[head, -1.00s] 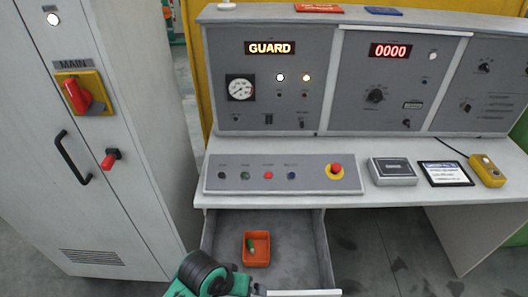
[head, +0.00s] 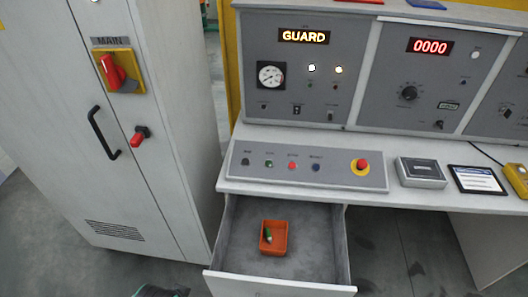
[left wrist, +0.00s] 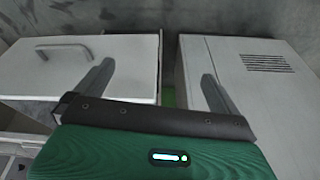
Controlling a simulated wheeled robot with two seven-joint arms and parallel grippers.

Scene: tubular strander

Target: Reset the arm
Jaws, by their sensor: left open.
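My left gripper (left wrist: 155,88) shows in the left wrist view with its two grey fingers spread wide and nothing between them. Behind its fingers are a white drawer front with a handle (left wrist: 78,50) on the left and a white cabinet with a vent (left wrist: 265,62) on the right. The gripper touches neither as far as I can tell. In the head view only a dark piece of my left arm shows at the bottom edge, and its gripper is out of frame. My right gripper is in neither view.
An open drawer (head: 318,245) under the console (head: 300,180) holds an orange bin (head: 285,238) with a small green item (head: 267,236). The tall cabinet (head: 175,150) with a red MAIN switch (head: 112,72) stands at left. The display reads GUARD (head: 304,37).

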